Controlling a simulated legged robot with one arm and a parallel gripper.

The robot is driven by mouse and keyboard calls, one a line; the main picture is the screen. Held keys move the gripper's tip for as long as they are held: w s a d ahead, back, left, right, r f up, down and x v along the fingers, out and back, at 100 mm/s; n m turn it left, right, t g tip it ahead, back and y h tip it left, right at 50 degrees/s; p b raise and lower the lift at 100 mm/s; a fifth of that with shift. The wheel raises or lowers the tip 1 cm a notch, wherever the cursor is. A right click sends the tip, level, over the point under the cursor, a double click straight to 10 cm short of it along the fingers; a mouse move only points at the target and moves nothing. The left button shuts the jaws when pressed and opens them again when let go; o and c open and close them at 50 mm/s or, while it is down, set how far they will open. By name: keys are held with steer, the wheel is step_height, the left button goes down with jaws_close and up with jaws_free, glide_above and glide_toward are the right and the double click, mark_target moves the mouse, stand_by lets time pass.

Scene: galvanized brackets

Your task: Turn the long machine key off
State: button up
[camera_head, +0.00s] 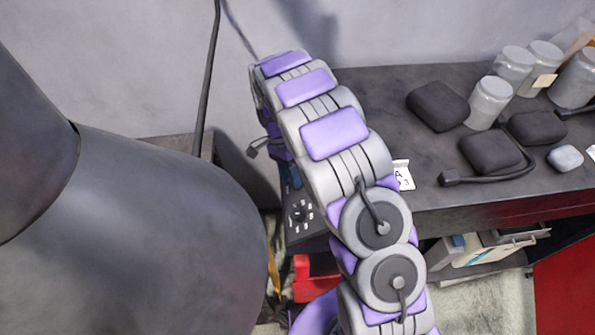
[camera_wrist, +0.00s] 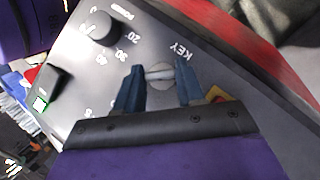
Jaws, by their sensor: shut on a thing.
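In the wrist view, a pale grey key (camera_wrist: 160,72) sits in the grey control panel (camera_wrist: 90,60) beside the printed word KEY. My gripper (camera_wrist: 159,84) has its two blue fingers on either side of the key's head and is shut on it. The head lies roughly crosswise between the fingertips. The key's lower part and its slot are mostly hidden, so I cannot tell its exact turn position. In the head view, a panel with a dark dial and white marks (camera_head: 300,214) shows beside my arm; my fingers and the key are hidden there.
The panel also carries a black knob (camera_wrist: 101,27) with numbers around it, a black block (camera_wrist: 46,86) and a green light (camera_wrist: 40,103). A yellow-and-red part (camera_wrist: 216,95) is close by the right finger. The dark bench (camera_head: 400,100) holds several jars and black pouches.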

steer(key=n+g+h, duration=0.1)
steer(key=n, duration=0.1)
steer(key=n+g+h+p, duration=0.1)
steer(key=shift+a+f+n+p, duration=0.1)
steer(key=shift+a+n+p, duration=0.1)
steer(key=shift+n+p, duration=0.15)
steer(key=shift+f+n+g+h+p, duration=0.1)
steer(key=shift+n+g+h+p, duration=0.35)
steer(key=shift+n+h, duration=1.35)
steer(key=shift+n+y, duration=0.3)
steer(key=shift+n, duration=0.15)
steer(key=o, duration=1)
steer(key=shift+d, duration=0.3)
